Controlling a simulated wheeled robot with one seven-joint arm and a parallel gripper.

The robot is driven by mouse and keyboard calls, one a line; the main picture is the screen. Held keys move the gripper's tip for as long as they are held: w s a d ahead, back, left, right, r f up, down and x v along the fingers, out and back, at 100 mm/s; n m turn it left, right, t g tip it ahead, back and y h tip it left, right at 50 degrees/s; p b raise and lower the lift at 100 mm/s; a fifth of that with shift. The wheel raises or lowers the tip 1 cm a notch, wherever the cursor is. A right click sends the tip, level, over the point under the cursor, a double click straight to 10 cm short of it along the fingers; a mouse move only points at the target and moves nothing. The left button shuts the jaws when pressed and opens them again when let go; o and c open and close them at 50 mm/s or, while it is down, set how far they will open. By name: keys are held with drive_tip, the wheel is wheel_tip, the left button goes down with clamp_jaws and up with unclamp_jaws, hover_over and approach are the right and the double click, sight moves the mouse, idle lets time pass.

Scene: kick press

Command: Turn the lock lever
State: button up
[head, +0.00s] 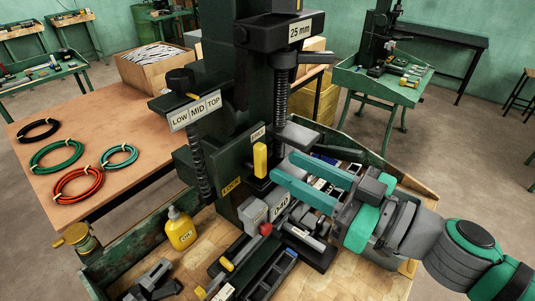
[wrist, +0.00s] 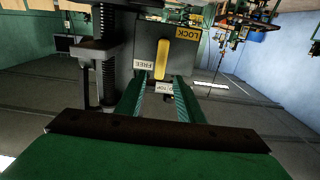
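In the wrist view, which is upside down, the lever (wrist: 162,58) lies ahead, between the lines of the fingers (wrist: 159,78). The fingers do not appear to touch it; the exact gap is hard to tell.
The press screw and the 25 mm block (head: 300,30) rise above my gripper. The LOW MID TOP plate (head: 196,110) sticks out at left. Below are a grey block with a red knob (head: 265,229) and a yellow oil bottle (head: 180,229). Coiled cables (head: 78,185) lie on the left table.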

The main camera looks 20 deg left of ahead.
sight(265, 155)
drive_tip(key=shift+x, duration=3.05)
clamp_jaws()
